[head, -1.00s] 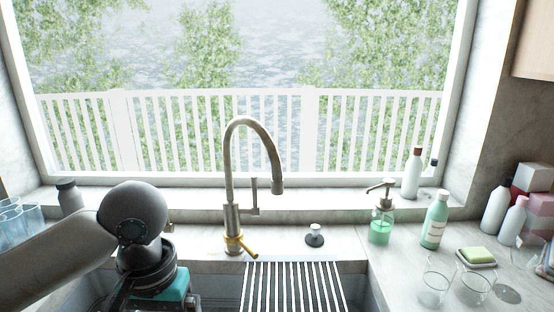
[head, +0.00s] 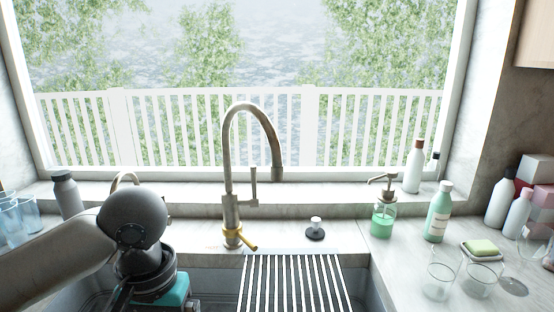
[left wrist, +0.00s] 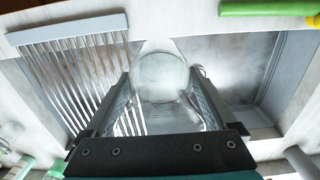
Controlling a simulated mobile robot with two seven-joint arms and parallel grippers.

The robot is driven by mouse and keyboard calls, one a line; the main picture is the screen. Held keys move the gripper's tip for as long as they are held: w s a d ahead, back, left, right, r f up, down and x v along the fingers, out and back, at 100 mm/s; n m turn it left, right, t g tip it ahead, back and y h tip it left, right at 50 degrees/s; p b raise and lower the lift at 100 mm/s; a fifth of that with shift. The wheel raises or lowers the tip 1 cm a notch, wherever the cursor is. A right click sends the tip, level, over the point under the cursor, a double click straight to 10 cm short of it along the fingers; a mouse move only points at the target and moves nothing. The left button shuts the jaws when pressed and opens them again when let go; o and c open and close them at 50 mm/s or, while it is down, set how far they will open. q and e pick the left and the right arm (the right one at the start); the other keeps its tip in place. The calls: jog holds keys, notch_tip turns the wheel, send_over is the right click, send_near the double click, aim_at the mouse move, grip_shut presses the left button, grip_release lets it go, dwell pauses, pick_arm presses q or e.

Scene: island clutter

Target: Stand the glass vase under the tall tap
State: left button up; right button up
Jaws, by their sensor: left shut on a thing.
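The clear glass vase (left wrist: 160,75) is between the two fingers of my left gripper (left wrist: 160,92) in the left wrist view. The gripper is shut on it, over the sink. In the head view, my left gripper's fingers and the vase are hidden below the dark wrist and teal body. The tall tap (head: 230,180) is a metal gooseneck with a yellow lever at its base, standing behind the sink to the right of my left arm. Its spout hangs down at the right, apart from my gripper. My right gripper is not in view.
A slatted rack (head: 292,282) covers part of the sink (head: 357,278); it also shows in the left wrist view (left wrist: 72,58). A small curved tap (head: 126,178) shows behind my left arm. A soap dispenser (head: 383,221), a green bottle (head: 438,212) and two glasses stand at right.

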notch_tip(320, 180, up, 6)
jog(key=p, duration=0.5)
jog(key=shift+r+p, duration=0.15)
jog(key=shift+p, duration=0.15)
